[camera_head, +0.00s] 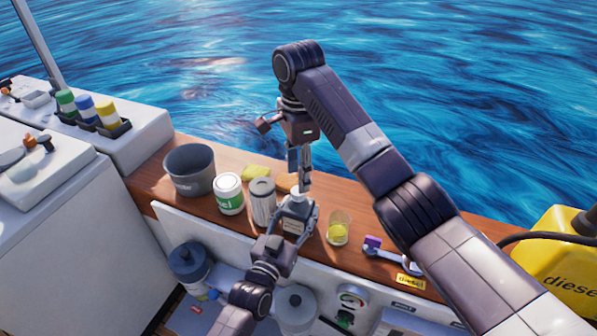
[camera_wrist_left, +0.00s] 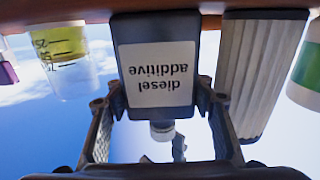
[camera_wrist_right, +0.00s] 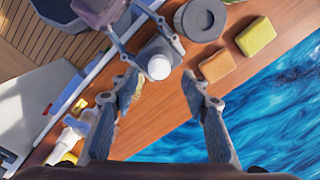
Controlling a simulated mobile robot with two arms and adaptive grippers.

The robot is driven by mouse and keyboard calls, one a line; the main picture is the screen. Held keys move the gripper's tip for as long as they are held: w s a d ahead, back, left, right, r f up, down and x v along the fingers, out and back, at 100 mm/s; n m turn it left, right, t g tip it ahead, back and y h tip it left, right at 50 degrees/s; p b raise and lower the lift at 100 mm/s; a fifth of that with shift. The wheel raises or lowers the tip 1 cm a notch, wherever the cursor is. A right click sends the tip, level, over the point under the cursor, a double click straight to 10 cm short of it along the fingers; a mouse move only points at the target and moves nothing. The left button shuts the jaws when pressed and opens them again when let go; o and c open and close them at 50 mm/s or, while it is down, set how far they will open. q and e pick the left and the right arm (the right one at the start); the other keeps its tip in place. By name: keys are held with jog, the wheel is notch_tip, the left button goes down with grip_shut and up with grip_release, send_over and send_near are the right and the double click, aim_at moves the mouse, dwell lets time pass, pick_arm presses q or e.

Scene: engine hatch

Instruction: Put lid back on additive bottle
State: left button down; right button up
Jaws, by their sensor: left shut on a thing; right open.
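The diesel additive bottle (camera_head: 293,224) is dark with a white label and stands at the counter's front edge. My left gripper (camera_head: 297,216) is shut on its sides; in the left wrist view the bottle (camera_wrist_left: 160,75) appears upside down between the fingers. A white round lid (camera_wrist_right: 158,67) sits on top of the bottle's neck; whether it is screwed tight I cannot tell. My right gripper (camera_head: 300,178) points down just above the bottle. In the right wrist view its fingers (camera_wrist_right: 160,85) are open, one on either side of the lid, not visibly touching it.
A ribbed filter (camera_head: 262,203), a white-green can (camera_head: 228,194) and a grey bucket (camera_head: 190,170) stand left of the bottle. A cup with yellow liquid (camera_head: 338,228) stands close on the right. Yellow (camera_wrist_right: 255,37) and orange (camera_wrist_right: 217,66) sponges lie behind. A purple-ended tool (camera_head: 375,246) lies farther right.

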jog(key=shift+r, duration=0.1)
jog(key=shift+c, duration=0.4)
jog(key=n, duration=0.2)
jog(key=shift+r+n, duration=0.25)
jog(key=shift+n, duration=0.05)
jog(key=n, duration=0.5)
jog(key=shift+w+a+r, duration=0.1)
jog(key=shift+a+r, duration=0.1)
jog(key=shift+r, duration=0.15)
jog(key=n, duration=0.5)
jog(key=shift+a+r, duration=0.1)
jog(key=shift+r, duration=0.25)
jog(key=n, duration=0.3)
jog(key=shift+r+n, duration=0.15)
jog(key=shift+n, duration=0.15)
jog(key=n, duration=0.5)
jog(key=shift+r, duration=0.25)
jog(key=n, duration=0.3)
jog(key=shift+r, duration=0.1)
jog(key=n, duration=0.7)
jog(key=shift+d+r, duration=0.2)
jog(key=shift+d, duration=0.15)
